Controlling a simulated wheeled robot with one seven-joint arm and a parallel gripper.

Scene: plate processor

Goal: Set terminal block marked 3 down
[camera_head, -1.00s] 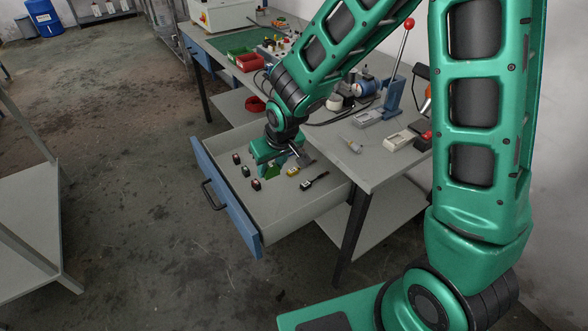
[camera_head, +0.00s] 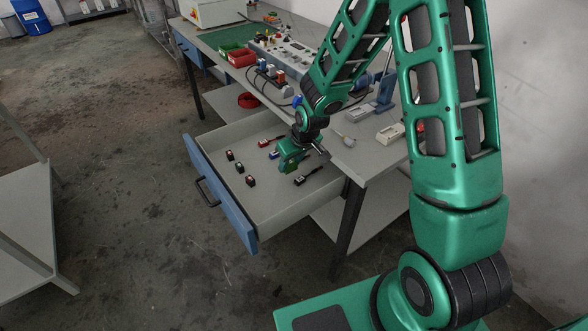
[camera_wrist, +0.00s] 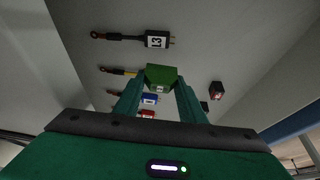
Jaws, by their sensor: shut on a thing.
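My gripper (camera_wrist: 160,95) is shut on a small green block (camera_wrist: 160,76), held between the fingertips. A pale mark on its face is too small to read. In the head view my gripper (camera_head: 289,165) is inside the open drawer (camera_head: 225,205), over its right part. From the wrist view I cannot tell whether the green block touches the drawer floor. It partly covers a yellow piece with a red ring lug (camera_wrist: 118,71). A black piece marked L3 (camera_wrist: 156,41) lies beyond it.
A blue piece (camera_head: 273,155) and a red piece (camera_head: 265,143) lie behind my gripper, a black piece (camera_head: 304,180) to its right. The workbench (camera_head: 365,160) rises behind.

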